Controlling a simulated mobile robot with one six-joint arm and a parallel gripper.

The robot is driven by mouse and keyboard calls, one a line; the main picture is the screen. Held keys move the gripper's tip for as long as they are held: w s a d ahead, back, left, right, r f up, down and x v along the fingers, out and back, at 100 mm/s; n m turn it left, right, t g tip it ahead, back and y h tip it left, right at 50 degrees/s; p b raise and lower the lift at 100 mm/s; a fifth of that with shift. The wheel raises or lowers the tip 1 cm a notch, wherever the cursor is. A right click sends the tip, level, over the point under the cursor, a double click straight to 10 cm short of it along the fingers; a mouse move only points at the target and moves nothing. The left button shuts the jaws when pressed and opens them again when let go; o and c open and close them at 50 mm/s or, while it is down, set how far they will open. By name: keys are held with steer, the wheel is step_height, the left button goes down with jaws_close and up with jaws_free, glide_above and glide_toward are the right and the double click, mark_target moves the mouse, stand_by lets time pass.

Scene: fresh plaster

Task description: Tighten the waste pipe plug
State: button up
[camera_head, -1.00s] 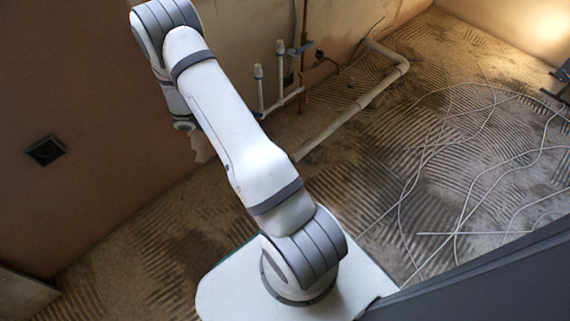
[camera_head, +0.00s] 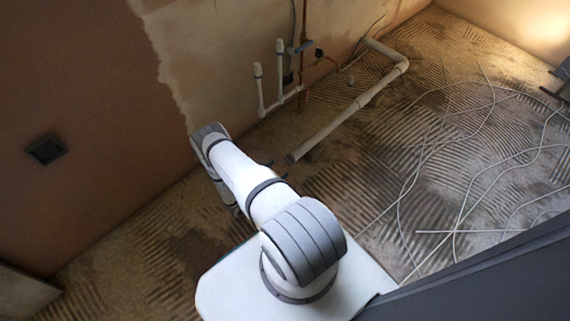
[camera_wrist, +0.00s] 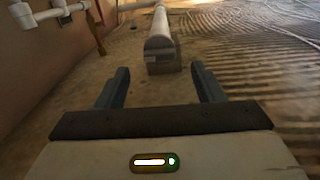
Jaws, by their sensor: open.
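The pale waste pipe (camera_head: 345,118) lies along the floor, with an elbow near the wall. Its near end (camera_head: 291,158) looks darker and cap-like; I cannot tell clearly whether this is the plug. In the wrist view the pipe's rounded end (camera_wrist: 158,44) lies straight ahead, above a grey block-like shape (camera_wrist: 164,63). My gripper (camera_wrist: 160,70) is open and empty, its two dark fingers spread to either side of the pipe end's line and pointing at it. The fingers appear short of the pipe, not touching it. In the head view my arm mostly hides the gripper.
White upright pipes with valves (camera_head: 280,75) stand against the half-plastered wall. A copper-coloured pipe (camera_head: 304,40) runs down beside them. Loose pale cables (camera_head: 440,160) lie across the ridged floor at right. The floor around the pipe's near end is clear.

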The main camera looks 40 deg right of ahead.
mark_target(287, 163)
steer(key=d, duration=0.2)
steer(key=d+b, duration=0.1)
steer(key=d, duration=0.1)
steer(key=d+b, duration=0.1)
steer(key=d, duration=0.2)
steer(key=shift+w+d, duration=0.1)
steer(key=shift+w, duration=0.15)
